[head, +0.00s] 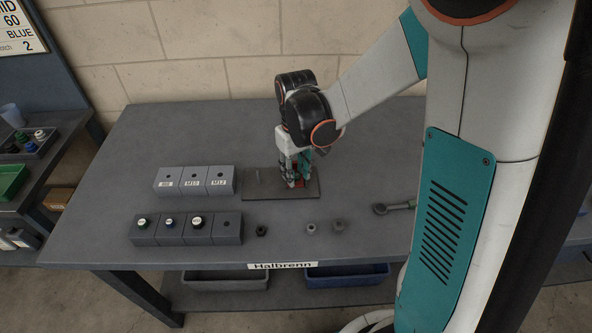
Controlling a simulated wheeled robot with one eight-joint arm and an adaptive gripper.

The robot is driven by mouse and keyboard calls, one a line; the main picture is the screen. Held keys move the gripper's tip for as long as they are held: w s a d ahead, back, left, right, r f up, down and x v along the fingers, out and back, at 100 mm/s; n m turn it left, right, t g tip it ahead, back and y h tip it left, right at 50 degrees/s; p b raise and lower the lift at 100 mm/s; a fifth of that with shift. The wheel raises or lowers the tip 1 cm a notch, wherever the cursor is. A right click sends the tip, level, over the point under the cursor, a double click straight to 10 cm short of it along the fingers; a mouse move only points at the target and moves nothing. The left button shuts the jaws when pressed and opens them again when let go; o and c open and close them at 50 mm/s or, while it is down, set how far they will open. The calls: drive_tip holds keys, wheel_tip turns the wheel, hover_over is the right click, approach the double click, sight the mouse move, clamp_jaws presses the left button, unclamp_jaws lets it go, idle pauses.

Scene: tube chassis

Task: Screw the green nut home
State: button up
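My gripper (297,179) points down over the right part of a dark flat plate (262,182) on the grey table. A small red part (300,184) shows at its fingertips. The fingers and hand hide most of what is there, and I cannot tell whether they are shut on anything. I cannot make out a green nut on the table; the teal near the fingers looks like part of my gripper. A small green piece (21,136) lies among others in a box at the far left, too small to identify.
On the table (150,140) stand a light labelled block row (194,181) and a dark row (185,229) holding several round-topped pieces. Small dark parts (261,230) and a wrench-like tool (393,208) lie near the front. Grey (226,281) and blue (346,276) bins sit below. The table's back left is clear.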

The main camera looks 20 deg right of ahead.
drive_tip(key=shift+c, duration=0.4)
clamp_jaws()
drive_tip(key=m, duration=0.5)
drive_tip(key=shift+f+m, duration=0.1)
drive_tip(key=shift+m, duration=0.7)
drive_tip(key=m, duration=0.3)
drive_tip(key=shift+m+b, duration=0.35)
drive_tip(key=shift+m, duration=0.05)
drive_tip(key=shift+m, duration=0.9)
drive_tip(key=m, duration=0.3)
